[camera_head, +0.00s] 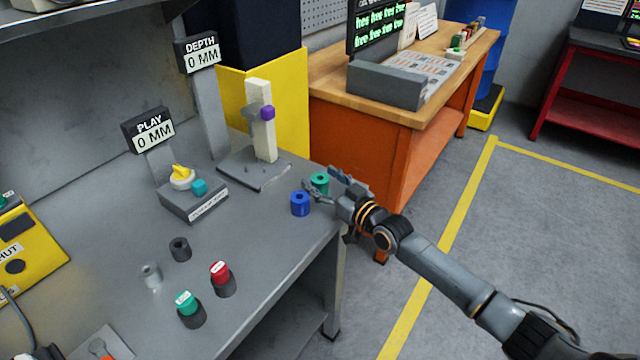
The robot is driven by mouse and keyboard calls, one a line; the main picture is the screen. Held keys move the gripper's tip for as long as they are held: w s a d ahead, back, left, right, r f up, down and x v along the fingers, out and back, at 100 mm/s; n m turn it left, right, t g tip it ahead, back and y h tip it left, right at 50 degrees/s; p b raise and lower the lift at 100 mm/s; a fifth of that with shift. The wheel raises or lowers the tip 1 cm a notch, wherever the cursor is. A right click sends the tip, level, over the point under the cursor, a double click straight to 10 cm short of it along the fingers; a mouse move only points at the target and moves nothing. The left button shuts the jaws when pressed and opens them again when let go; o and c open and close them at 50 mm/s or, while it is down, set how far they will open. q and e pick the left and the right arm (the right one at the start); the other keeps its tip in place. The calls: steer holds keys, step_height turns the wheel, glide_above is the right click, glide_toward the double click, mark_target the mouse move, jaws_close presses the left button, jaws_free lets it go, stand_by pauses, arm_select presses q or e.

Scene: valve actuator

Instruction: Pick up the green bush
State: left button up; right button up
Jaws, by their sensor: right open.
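The green bush (319,181) is a short green cylinder with a hole in its top. It stands near the right edge of the grey workbench (240,240). My right gripper (325,184) is open, reaching in from the right at the bench edge, with its fingers around the near side of the green bush. Part of the bush is hidden by a finger; I cannot tell if they touch. A blue bush (300,204) stands just left and in front of it, close to the lower finger.
A dark bush (180,249), a grey bush (151,275), and red-topped (221,278) and green-topped (189,309) pieces stand on the bench. A depth gauge stand (262,130) and a play gauge box (192,203) are behind. An orange cabinet (370,150) stands beyond the edge.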

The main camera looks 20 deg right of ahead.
steer(key=shift+w+a, duration=0.25)
steer(key=shift+w, duration=0.35)
steer(key=c, duration=1.3)
steer(key=shift+r, duration=0.15)
steer(key=shift+r, duration=0.65)
steer(key=s+a+r+p, duration=0.1)
steer(key=s+a+r, duration=0.4)
steer(key=s+r, duration=0.7)
steer(key=s+d+f+m+t+h, duration=0.1)
steer(key=s+d+f+m+h, duration=0.1)
steer(key=s+f+h, duration=0.3)
steer(key=s+d+f+m+h, duration=0.2)
steer(key=s+m, duration=0.1)
steer(key=s, duration=0.4)
steer(key=w+a+r+n+y, duration=0.1)
steer(key=w+r+y, duration=0.1)
steer(key=w, duration=0.1)
steer(key=w+a+r+n+y, duration=0.1)
steer(key=w+r+n+y, duration=0.1)
steer(key=w, duration=0.2)
steer(key=w+a+r+n+g+y, duration=0.1)
steer(key=w+a+r+n+y, duration=0.1)
steer(key=w+y, duration=0.1)
steer(key=shift+w+r, duration=0.25)
steer(key=shift+w, duration=0.2)
